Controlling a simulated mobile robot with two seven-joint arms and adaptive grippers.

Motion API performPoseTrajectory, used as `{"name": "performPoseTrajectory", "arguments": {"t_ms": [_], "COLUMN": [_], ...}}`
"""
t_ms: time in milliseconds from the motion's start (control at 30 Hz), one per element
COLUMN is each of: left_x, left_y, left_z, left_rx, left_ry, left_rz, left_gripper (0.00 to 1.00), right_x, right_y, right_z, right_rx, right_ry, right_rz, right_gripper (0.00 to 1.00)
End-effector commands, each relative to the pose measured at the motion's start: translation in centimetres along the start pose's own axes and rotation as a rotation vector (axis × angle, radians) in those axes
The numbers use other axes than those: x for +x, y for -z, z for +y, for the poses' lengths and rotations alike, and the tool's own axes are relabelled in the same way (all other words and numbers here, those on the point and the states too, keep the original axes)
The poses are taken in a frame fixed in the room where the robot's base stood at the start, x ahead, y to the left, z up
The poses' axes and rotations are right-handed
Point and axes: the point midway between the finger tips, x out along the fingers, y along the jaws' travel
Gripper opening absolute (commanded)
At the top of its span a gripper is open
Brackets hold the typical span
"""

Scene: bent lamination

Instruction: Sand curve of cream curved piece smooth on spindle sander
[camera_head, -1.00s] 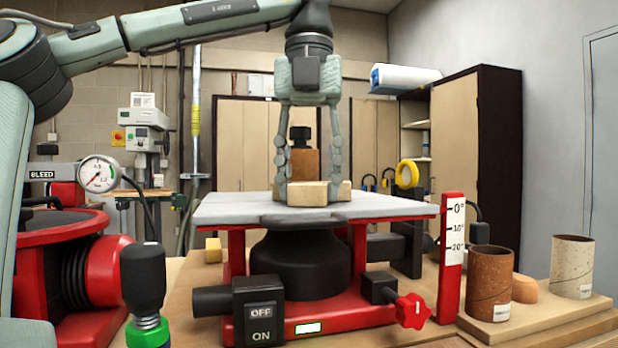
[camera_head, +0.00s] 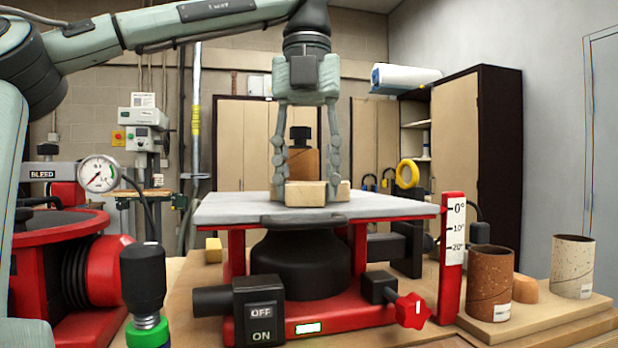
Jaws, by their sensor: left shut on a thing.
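The cream curved piece (camera_head: 305,194) lies on the grey table of the spindle sander (camera_head: 385,208). My left gripper (camera_head: 307,185) points down from above, its two fingers on either side of the piece, shut on it. The brown sanding spindle (camera_head: 303,163) with a black knob on top stands just behind the piece, seen between the fingers. Whether the piece touches the spindle is hidden. My right gripper is not in view.
A red tilt scale (camera_head: 453,240) stands at the table's right edge. A brown sleeve (camera_head: 490,283) and a pale sleeve (camera_head: 572,266) stand on a wooden board at right. A red vessel with a pressure gauge (camera_head: 99,174) is at left. An OFF/ON switch box (camera_head: 259,311) is at the front.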

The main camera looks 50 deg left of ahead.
Motion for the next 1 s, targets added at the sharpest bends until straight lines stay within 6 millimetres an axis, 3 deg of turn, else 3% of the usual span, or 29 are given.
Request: {"name": "performPoseTrajectory", "arguments": {"t_ms": [500, 1000], "left_x": [-0.1, 0.0], "left_y": [-0.1, -0.4], "left_z": [0.4, 1.4], "left_rx": [0.001, 0.0], "left_ry": [0.001, 0.0], "left_rz": [0.0, 0.001], "left_gripper": [0.12, 0.12], "right_x": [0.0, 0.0], "right_y": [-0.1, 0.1], "right_z": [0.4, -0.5], "right_rx": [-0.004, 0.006], "right_ry": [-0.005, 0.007], "right_rz": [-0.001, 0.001], "right_gripper": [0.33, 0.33]}}
